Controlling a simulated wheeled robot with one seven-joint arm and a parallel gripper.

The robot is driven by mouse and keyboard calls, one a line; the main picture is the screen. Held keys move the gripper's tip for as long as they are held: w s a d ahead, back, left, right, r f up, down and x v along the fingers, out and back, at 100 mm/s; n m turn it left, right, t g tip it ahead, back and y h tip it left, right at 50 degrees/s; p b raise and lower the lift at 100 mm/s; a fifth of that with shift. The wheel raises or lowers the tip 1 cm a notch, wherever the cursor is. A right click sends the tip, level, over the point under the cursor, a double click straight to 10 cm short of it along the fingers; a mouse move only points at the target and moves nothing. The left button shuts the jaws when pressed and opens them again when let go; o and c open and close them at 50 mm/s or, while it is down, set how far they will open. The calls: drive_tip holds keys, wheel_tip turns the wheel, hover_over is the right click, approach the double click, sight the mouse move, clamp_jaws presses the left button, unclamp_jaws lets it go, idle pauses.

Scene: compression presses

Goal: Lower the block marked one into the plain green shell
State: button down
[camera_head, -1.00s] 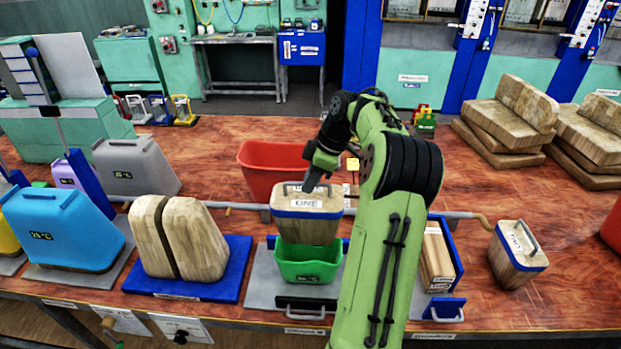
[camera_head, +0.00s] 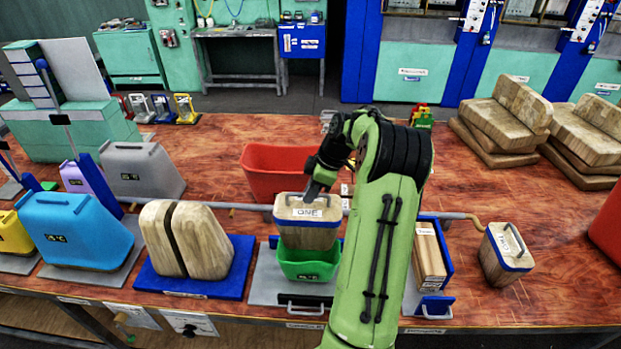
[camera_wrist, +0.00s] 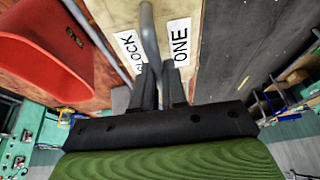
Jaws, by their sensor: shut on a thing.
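The block marked one (camera_head: 307,228) is wooden with a blue band and a metal handle on top. My gripper (camera_head: 312,190) is shut on that handle; in the wrist view the fingers (camera_wrist: 161,88) close around the handle bar, beside the labels "BLOCK" and "ONE" on the block (camera_wrist: 185,25). The green shell (camera_head: 308,265) is on a grey plate directly below the block. The block's lower end is at the shell's opening and hides most of it. I cannot tell how far inside it is. The block looks nearly upright.
A red bin (camera_head: 272,168) stands just behind the block. A wooden split form on a blue base (camera_head: 240,270) is to the left. A blue-framed wooden piece (camera_head: 430,258) and another handled wooden block (camera_head: 505,252) are to the right. A metal rod (camera_head: 455,215) runs behind.

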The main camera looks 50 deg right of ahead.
sight(331, 203)
wheel_tip(331, 203, down, 16)
drive_tip(key=b, duration=0.7)
drive_tip(key=shift+r+b, duration=0.2)
drive_tip(key=shift+b, duration=0.15)
drive_tip(key=shift+f+b, duration=0.45)
drive_tip(key=shift+f, duration=0.05)
drive_tip(key=c, duration=1.1)
unclamp_jaws()
drive_tip(key=shift+s+f, duration=0.1)
drive_tip(key=p+v, duration=0.1)
drive_tip(key=v, duration=1.5)
drive_tip(key=shift+a, duration=0.1)
